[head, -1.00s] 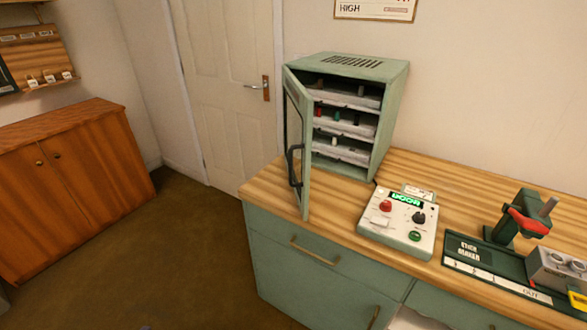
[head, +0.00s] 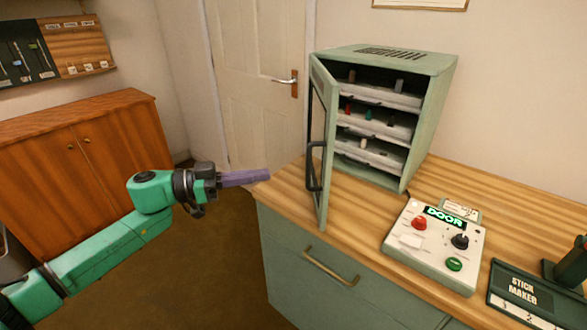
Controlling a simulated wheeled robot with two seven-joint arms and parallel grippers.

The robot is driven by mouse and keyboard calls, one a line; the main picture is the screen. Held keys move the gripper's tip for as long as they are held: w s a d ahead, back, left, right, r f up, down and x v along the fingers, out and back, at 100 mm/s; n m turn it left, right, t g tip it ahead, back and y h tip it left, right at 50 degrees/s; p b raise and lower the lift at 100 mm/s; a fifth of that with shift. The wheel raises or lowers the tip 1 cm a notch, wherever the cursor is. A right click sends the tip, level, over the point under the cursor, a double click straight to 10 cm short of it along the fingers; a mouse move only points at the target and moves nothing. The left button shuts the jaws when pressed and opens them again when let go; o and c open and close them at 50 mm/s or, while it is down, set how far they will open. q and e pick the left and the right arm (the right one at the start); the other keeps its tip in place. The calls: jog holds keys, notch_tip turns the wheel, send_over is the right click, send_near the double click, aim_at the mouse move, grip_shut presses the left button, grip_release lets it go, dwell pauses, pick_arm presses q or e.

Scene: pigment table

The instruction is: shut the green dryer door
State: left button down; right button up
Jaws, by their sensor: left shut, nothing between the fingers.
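The green dryer (head: 430,120) stands at the back of the wooden counter. Its door (head: 321,150) is hinged on the left and stands open, swung out toward the front, with a dark handle (head: 314,167) on its outer side. Inside are three pale trays with small coloured pieces. My left gripper (head: 266,175), with purple fingers, is shut and empty. In the picture it is left of the door and apart from the handle, at the counter's left end.
A white control box (head: 433,245) with a red and a green button and a lit display reading "DOOR" sits in front of the dryer. A stick maker board (head: 535,300) is at the right. A wooden cabinet (head: 85,165) and a room door (head: 255,80) are behind.

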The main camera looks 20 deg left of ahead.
pick_arm(q)
jog(key=p+x, duration=0.2)
jog(key=x, duration=0.6)
jog(key=shift+a+r, duration=0.1)
